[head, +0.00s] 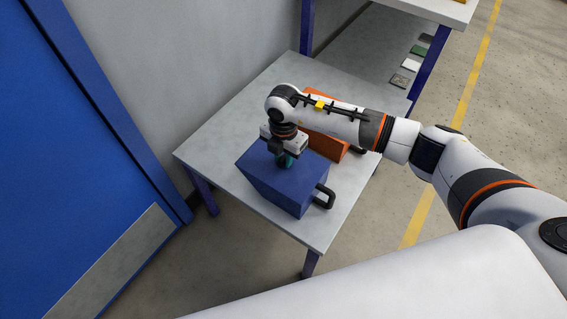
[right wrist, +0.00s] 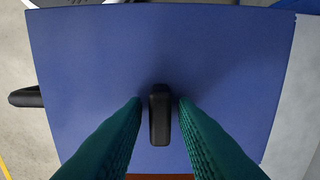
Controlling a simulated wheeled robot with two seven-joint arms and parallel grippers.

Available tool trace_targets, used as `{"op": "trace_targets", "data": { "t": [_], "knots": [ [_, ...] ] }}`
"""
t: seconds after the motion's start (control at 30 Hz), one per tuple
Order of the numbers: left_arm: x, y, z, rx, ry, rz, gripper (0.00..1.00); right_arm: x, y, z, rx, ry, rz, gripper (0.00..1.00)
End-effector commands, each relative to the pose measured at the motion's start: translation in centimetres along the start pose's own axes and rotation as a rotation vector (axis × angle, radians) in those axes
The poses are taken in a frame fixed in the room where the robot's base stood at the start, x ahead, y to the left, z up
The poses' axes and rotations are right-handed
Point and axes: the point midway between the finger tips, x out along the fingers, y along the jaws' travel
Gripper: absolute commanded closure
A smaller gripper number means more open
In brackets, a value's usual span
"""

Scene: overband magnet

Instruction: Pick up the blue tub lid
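The blue tub (head: 284,197) stands on a grey table in the head view, with a black side handle (head: 325,197). Its flat blue lid (head: 254,163) is on top and fills much of the right wrist view (right wrist: 90,70). A black upright grip (right wrist: 160,115) stands near the middle of the lid. My right gripper (head: 286,161) points down over the lid. Its teal fingers straddle the grip in the right wrist view (right wrist: 160,102), with a narrow gap on each side. The arm hides part of the lid in the head view. My left gripper is not in view.
An orange tub (head: 328,146) stands right behind the blue one on the grey table (head: 222,142). A wall and a blue door (head: 60,150) are at the left. The table's left part is bare. A shelf with small sample plates (head: 410,65) is at the back.

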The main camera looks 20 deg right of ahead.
Motion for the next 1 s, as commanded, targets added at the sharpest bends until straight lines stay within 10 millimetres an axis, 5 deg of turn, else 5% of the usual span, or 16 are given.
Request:
{"op": "trace_targets", "data": {
  "t": [0.13, 0.47, 1.0],
  "knots": [
    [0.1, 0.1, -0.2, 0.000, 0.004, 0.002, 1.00, 0.0, 0.0, 0.0, 0.000, 0.000, 0.000, 0.99],
    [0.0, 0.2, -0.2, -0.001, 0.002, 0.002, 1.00, -0.3, -0.1, 0.0, 0.000, 0.000, -0.002, 1.00],
    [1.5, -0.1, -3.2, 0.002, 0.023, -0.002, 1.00, -9.3, 0.0, 0.0, -0.012, 0.001, -0.002, 1.00]
  ]
}}
